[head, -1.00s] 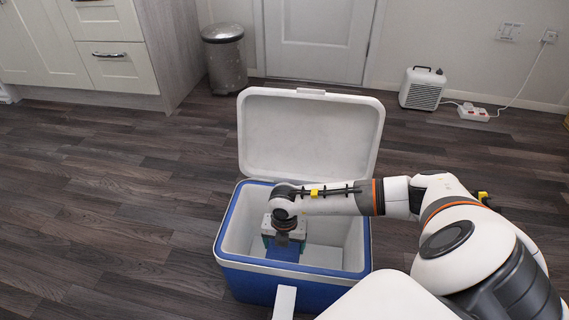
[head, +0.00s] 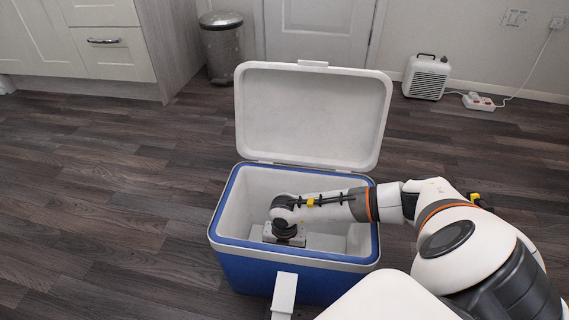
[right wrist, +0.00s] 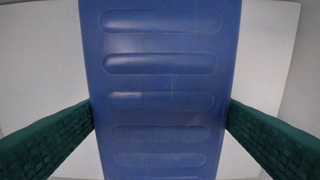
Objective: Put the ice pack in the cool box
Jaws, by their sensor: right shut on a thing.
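The cool box (head: 290,282) is blue with a white rim lining and stands on the floor, its white lid (head: 313,115) swung up and open at the back. My right gripper (head: 284,238) reaches down inside the box. The ice pack is a blue ribbed slab, filling the middle of the right wrist view (right wrist: 160,85). My right gripper's green fingers (right wrist: 160,125) are shut on its two sides. In the head view the ice pack is hidden by the gripper and the box's front wall. I cannot tell whether it touches the box floor. My left gripper is out of view.
A grey bin (head: 223,48) stands by the cabinet (head: 110,45) at the back left. A white heater (head: 426,77) and a power strip (head: 478,101) are by the back wall. The wood floor (head: 110,200) left of the box is clear.

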